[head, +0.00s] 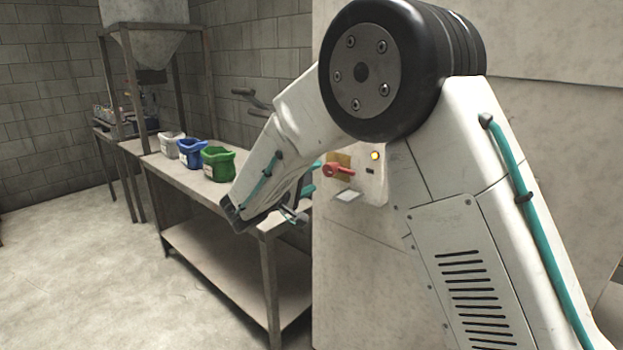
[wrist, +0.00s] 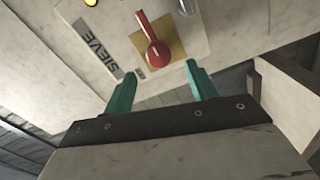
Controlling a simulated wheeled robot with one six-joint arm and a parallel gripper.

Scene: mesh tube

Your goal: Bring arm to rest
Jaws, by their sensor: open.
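My gripper shows in the wrist view (wrist: 160,84) with its two teal fingers spread apart and nothing between them. In the head view my arm reaches forward and down, and the gripper is mostly hidden behind the wrist link near the table's right end. A red lever (head: 338,171) sits on a yellow plate on the wall panel (head: 374,176). In the wrist view the red lever (wrist: 156,48) lies beyond the fingertips, apart from them, with its knob toward the gripper. The panel is marked SIEVE there.
A metal table (head: 200,187) holds a white bag (head: 172,144), a blue bag (head: 191,154) and a green bag (head: 218,165). A hopper on a frame (head: 146,30) stands behind. A yellow lamp (head: 375,155) is on the panel. Floor at the left is clear.

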